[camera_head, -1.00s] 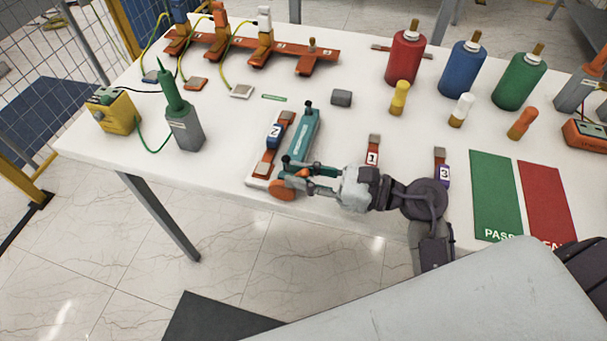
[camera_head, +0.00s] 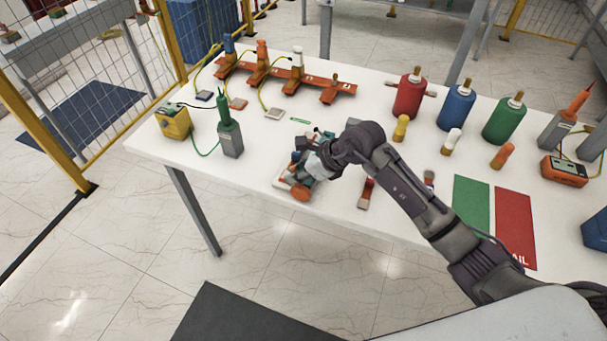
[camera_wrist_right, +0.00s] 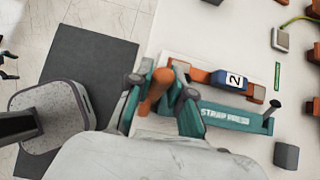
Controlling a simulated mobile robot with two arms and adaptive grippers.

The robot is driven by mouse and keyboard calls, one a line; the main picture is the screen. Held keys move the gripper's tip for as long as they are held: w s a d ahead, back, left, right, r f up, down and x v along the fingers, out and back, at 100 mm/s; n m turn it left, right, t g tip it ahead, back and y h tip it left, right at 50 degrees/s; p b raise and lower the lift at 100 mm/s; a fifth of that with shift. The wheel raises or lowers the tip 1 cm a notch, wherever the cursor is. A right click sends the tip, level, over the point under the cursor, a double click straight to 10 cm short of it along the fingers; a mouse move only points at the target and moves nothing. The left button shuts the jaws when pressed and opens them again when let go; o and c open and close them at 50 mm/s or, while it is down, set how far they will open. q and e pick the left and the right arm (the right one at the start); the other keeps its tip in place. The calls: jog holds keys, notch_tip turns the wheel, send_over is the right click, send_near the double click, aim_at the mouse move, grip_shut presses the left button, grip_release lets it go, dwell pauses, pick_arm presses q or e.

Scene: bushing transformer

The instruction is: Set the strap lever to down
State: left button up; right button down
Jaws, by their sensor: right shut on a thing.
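The teal strap press (camera_wrist_right: 225,117) lies on a white base near the front edge of the table. In the head view, my arm and hand mostly hide it. Its lever ends in an orange handle (camera_wrist_right: 156,87), whose round end also shows in the head view (camera_head: 300,191). My right gripper (camera_wrist_right: 158,90) is shut on this orange handle, one finger on each side, in the right wrist view. In the head view, my right gripper (camera_head: 302,180) is over the press's front end. The lever's exact angle is hard to tell. My left gripper is not in view.
An orange-brown bar with a blue block marked 2 (camera_wrist_right: 230,78) lies beside the press. A small grey block (camera_wrist_right: 286,155) sits near its far end. Red, blue and green bottles (camera_head: 456,106) stand behind. Green and red mats (camera_head: 472,203) lie to the right.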

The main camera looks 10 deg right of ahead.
jog(key=shift+w+a+g+h, duration=0.4)
jog(key=shift+g+h, duration=0.1)
jog(key=shift+h, duration=0.3)
jog(key=shift+w+a+f+g+h, duration=0.15)
jog(key=shift+a+g+h, duration=0.15)
jog(key=shift+h, duration=0.1)
jog(key=shift+w+a+f+g+h+b, duration=0.2)
jog(key=shift+f+g+h+b, duration=0.15)
jog(key=shift+h, duration=0.25)
jog(key=shift+w+a+f+g+h+b, duration=0.2)
jog(key=shift+a+f+g+h+b, duration=0.25)
jog(key=shift+g+h+b, duration=0.35)
